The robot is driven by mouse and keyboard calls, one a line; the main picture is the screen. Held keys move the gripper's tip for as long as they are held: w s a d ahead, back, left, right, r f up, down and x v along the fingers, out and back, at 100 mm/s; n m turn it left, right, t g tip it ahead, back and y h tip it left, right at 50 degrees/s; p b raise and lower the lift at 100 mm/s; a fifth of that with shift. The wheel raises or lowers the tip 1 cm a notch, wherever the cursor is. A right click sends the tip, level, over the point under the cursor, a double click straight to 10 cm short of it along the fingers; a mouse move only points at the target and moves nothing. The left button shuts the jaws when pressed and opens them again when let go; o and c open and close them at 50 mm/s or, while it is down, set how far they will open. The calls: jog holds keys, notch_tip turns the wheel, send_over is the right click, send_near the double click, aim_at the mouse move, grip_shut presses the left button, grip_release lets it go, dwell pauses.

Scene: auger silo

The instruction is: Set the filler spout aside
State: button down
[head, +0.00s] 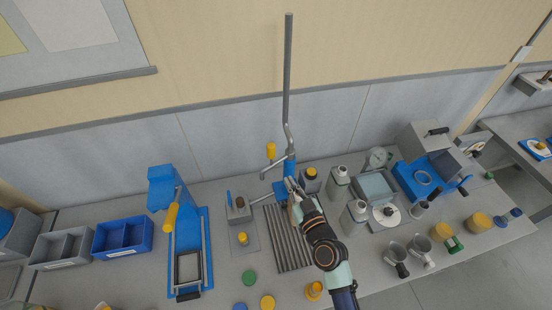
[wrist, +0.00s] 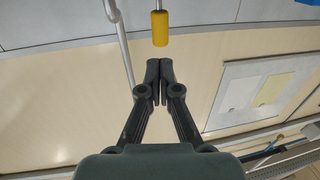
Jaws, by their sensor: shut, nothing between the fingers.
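My gripper (head: 292,186) is at the blue stand with the tall grey tube, at the back middle of the bench. In the wrist view its two dark fingers (wrist: 160,70) are shut together with nothing between them. A yellow handle (wrist: 160,28) shows just beyond the fingertips, apart from them. It also shows in the head view (head: 271,151), above metal lever arms (head: 270,171) on the stand. I cannot tell for sure which part is the filler spout. A stepped orange piece (head: 314,290) stands at the front of the bench. My arm hides part of the stand's base.
A ribbed drain tray (head: 285,238) lies in front of the stand. White bottles (head: 339,183), a gauge (head: 377,158) and a blue machine (head: 425,176) stand to the right. A blue press (head: 187,250) and bins (head: 123,236) are left. Coloured caps (head: 249,278) lie at the front.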

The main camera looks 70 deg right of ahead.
aim_at(273, 154)
jog(key=p+x, duration=0.1)
jog(key=x, duration=0.9)
jog(key=shift+w+d, duration=0.2)
jog(key=shift+w, duration=0.05)
